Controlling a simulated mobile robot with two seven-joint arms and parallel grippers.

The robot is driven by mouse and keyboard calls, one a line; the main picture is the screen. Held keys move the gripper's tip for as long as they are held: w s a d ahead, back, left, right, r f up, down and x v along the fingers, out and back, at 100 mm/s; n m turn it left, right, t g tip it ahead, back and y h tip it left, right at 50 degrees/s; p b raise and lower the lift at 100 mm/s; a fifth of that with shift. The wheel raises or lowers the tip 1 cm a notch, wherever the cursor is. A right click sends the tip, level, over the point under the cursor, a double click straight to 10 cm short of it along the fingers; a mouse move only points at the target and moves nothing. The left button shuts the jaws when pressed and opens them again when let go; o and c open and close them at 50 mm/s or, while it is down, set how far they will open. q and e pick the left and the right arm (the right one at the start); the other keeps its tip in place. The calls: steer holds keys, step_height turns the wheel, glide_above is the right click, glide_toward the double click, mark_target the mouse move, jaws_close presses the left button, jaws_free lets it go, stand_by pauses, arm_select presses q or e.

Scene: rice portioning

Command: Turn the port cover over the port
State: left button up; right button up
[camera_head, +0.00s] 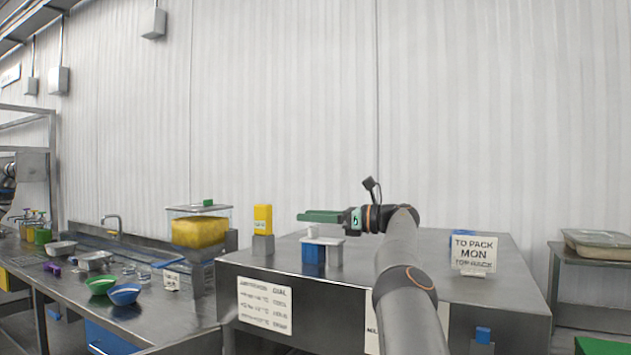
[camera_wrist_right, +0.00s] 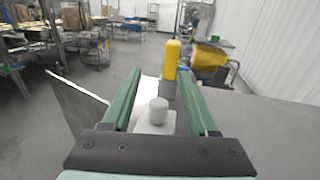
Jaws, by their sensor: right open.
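My right gripper (camera_head: 302,216) reaches in with its green fingers pointing left, above a white flat plate (camera_head: 323,240) on the steel cabinet top. The plate, which appears to be the port cover, rests over a blue block (camera_head: 313,254) and a grey post (camera_head: 335,257). In the right wrist view the gripper (camera_wrist_right: 160,75) is open, with a grey round knob (camera_wrist_right: 158,111) on the white plate (camera_wrist_right: 152,126) showing between the fingers. I cannot tell whether they touch the knob. The port itself cannot be made out. My left gripper is not in view.
A yellow block on a grey base (camera_head: 263,219) stands just beyond the fingertips. A sign (camera_head: 473,254) stands on the cabinet at right. A clear bin of yellow food (camera_head: 200,230) and green and blue bowls (camera_head: 125,294) are on the left counter.

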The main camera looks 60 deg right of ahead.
arm_select(q)
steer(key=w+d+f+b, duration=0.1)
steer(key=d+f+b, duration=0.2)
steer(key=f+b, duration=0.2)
steer(key=b, duration=0.3)
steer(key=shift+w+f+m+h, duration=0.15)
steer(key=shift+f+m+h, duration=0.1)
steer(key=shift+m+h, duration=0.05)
arm_select(e)
steer(key=s+a+r, duration=0.6)
steer(key=a+r, duration=0.4)
steer(key=a, duration=0.2)
steer(key=shift+s+a, duration=0.25)
steer(key=shift+s, duration=0.05)
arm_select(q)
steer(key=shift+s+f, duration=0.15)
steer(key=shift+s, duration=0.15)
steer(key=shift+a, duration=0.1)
arm_select(e)
steer(key=shift+f, duration=0.1)
